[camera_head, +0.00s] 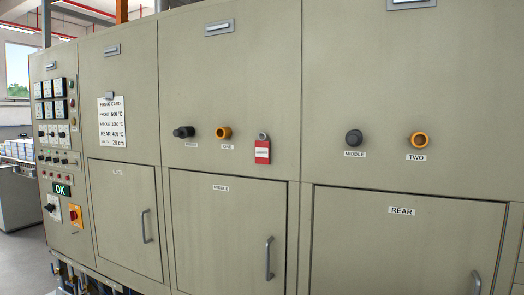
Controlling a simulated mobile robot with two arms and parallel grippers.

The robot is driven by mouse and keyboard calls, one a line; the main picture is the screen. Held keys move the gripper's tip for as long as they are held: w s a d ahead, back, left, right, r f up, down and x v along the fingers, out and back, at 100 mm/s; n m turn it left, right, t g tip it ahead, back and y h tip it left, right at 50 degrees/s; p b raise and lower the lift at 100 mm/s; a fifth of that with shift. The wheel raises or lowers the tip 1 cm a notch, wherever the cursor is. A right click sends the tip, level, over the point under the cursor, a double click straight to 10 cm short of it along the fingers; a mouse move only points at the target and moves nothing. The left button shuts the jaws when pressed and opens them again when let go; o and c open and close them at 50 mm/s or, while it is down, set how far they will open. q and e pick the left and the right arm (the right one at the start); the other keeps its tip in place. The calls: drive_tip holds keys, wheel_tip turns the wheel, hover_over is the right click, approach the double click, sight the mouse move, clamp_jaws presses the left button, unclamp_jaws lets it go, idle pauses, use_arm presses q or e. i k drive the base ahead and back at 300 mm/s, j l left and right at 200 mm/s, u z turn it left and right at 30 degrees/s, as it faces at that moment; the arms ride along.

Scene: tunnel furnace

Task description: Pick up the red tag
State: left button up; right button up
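The red tag (262,152) hangs on the beige furnace panel, just below a small grey ring or hook (262,136). It has a red body with a pale strip across it. It is to the right of the orange-ringed knob marked ONE (223,133). Neither of my grippers is in view, and nothing covers the tag.
The furnace front (230,60) fills most of the view. Black knobs (184,132) (354,138) and an orange ring marked TWO (419,140) stick out. Door handles (269,258) protrude below. A control panel (58,150) and a white card (112,122) are at left.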

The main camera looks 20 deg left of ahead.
sight(262, 146)
drive_tip(key=i+j+u, duration=0.1)
drive_tip(key=u, duration=0.3)
drive_tip(key=i+u, duration=0.1)
drive_tip(key=u, duration=0.3)
drive_tip(key=i+j+u, duration=0.1)
drive_tip(key=u, duration=0.35)
drive_tip(key=i+u, duration=0.1)
drive_tip(key=u, duration=0.3)
